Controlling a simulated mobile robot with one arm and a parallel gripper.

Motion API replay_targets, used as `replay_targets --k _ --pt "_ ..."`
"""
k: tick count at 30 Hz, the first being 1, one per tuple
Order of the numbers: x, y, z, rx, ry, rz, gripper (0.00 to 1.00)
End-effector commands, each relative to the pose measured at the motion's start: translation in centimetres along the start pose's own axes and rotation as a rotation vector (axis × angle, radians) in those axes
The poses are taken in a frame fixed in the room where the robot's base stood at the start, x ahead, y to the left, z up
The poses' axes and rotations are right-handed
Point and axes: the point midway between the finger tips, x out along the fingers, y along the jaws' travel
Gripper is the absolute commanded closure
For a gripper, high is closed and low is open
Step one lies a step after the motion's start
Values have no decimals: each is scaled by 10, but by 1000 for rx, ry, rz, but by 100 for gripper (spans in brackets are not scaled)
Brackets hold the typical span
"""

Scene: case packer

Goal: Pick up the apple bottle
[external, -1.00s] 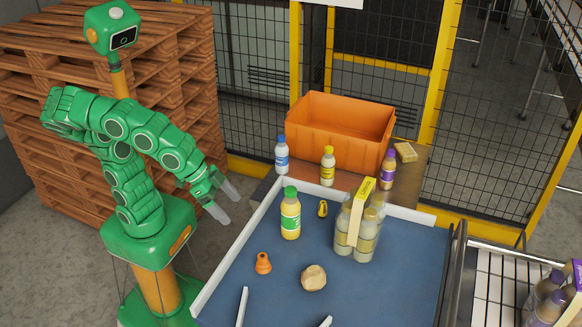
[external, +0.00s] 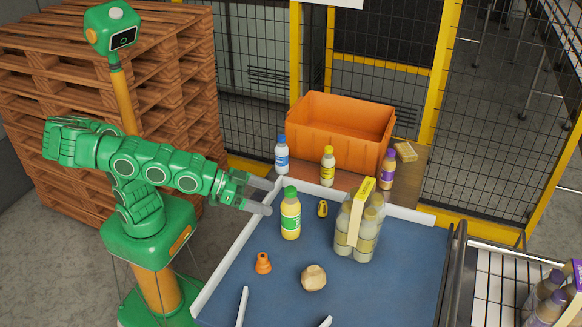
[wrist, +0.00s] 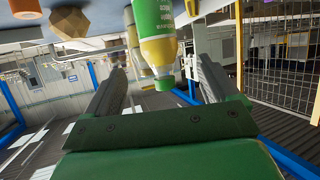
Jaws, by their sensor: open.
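The apple bottle, taken to be the yellow one with a green label and green cap (external: 290,214), stands upright on the blue table near its left rim. My gripper (external: 267,198) is open and empty, just left of the bottle at about cap height, its fingers pointing towards it. In the wrist view, which appears upside down, the bottle (wrist: 156,35) shows between the two fingers of my gripper (wrist: 160,82). The bottle looks to be ahead of the fingertips, not touching them.
A bundle of several bottles (external: 363,235) with a yellow band stands right of the bottle. A small yellow-black item (external: 322,208), an orange piece (external: 263,263) and a beige faceted lump (external: 314,278) lie nearby. Behind are an orange crate (external: 340,128) and three single bottles.

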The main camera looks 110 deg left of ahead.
Motion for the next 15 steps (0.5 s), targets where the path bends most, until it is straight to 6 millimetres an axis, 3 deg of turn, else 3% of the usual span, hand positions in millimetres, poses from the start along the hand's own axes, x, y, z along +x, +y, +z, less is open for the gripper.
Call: replay_targets --k 6,15 --pt "8 1 21 -1 -2 3 12" --pt "16 1 29 0 -5 1 12"
